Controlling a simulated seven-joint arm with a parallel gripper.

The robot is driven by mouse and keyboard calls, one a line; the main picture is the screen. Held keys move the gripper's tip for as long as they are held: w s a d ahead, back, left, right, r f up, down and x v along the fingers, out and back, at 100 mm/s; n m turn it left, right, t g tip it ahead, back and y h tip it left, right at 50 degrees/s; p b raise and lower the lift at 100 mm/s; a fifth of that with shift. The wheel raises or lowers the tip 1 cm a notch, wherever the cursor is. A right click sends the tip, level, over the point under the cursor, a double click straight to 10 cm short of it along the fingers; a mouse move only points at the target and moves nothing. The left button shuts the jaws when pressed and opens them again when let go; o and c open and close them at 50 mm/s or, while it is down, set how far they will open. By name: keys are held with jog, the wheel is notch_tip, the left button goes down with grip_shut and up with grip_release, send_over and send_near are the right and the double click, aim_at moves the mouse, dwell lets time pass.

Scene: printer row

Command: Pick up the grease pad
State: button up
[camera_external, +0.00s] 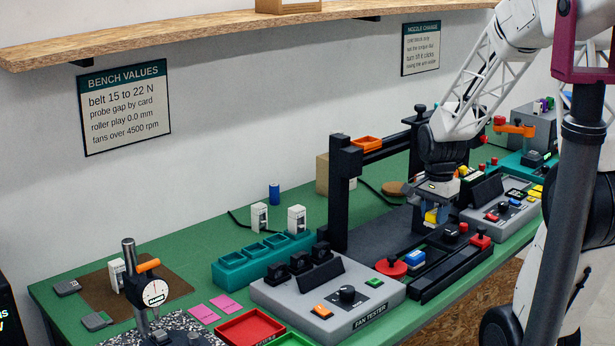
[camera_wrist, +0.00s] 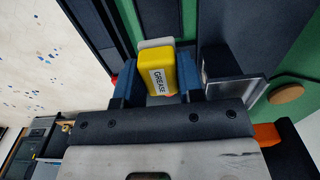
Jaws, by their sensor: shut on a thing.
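The grease pad (camera_wrist: 161,72) is a yellow block with a white label reading GREASE and a pale grey end. My gripper (camera_wrist: 157,84) is shut on it, with one blue finger on each side. In the external view the yellow pad (camera_external: 432,216) shows between the fingers of my gripper (camera_external: 436,208), over the dark printer frame at the right of the bench. The fingers partly cover it there. I cannot tell how far it is above the surface beneath.
The printer's upright frame (camera_external: 339,195) stands left of my gripper. A grey control box (camera_external: 508,206) is close on the right. The fan tester (camera_external: 330,300) and teal bins (camera_external: 262,258) stand further left.

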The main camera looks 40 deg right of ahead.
jog(key=shift+r, duration=0.75)
